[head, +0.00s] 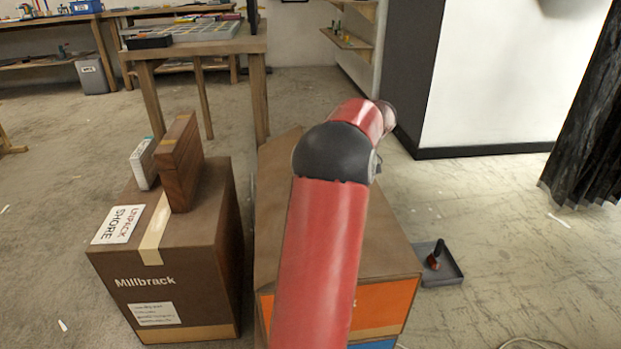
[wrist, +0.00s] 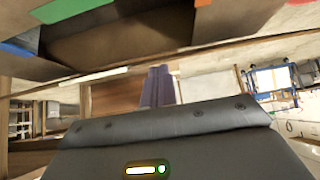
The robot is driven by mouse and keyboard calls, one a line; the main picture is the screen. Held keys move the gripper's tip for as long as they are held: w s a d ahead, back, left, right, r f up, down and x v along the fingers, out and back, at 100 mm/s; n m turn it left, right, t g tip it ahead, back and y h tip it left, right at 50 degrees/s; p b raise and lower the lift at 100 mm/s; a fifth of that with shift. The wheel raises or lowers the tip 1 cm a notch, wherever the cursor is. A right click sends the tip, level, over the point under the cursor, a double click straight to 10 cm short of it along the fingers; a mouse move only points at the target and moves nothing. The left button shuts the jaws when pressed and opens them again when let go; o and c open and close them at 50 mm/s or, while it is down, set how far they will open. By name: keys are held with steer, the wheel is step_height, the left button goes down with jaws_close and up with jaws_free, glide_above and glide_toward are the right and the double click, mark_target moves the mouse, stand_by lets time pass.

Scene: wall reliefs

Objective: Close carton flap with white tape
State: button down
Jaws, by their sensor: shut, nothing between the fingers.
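A brown carton (head: 390,255) with orange and blue panels on its front stands at the centre of the head view, largely hidden by my red arm. A brown flap or panel (head: 272,215) shows along its left side. In the wrist view the dark inside of an open carton (wrist: 120,38) shows at the top, with green, orange and blue patches around it. A pale strip (wrist: 93,76), perhaps the white tape, lies below that opening. My gripper (wrist: 160,75) is shut and empty near the carton's edge; contact cannot be told. In the head view my arm hides it.
A taped Millbrack carton (head: 190,255) stands at the left with a wooden block (head: 180,165) and a white box (head: 143,163) on top. A wooden table (head: 195,45) stands behind. A grey tray (head: 440,268) lies on the floor at the right, where floor is mostly clear.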

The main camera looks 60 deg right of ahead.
steer(key=f+b, duration=0.1)
steer(key=f, duration=0.1)
steer(key=s+d+f+b, duration=0.1)
steer(key=f, duration=0.1)
steer(key=s+f+b, duration=0.1)
steer(key=f, duration=0.1)
steer(key=shift+s+d+f, duration=0.15)
steer(key=shift+d+f, duration=0.2)
steer(key=shift+d, duration=0.05)
steer(key=shift+d+f+t+y+b, duration=0.1)
steer(key=shift+f+t+y+b, duration=0.4)
steer(key=shift+f, duration=0.1)
steer(key=shift+r, duration=0.1)
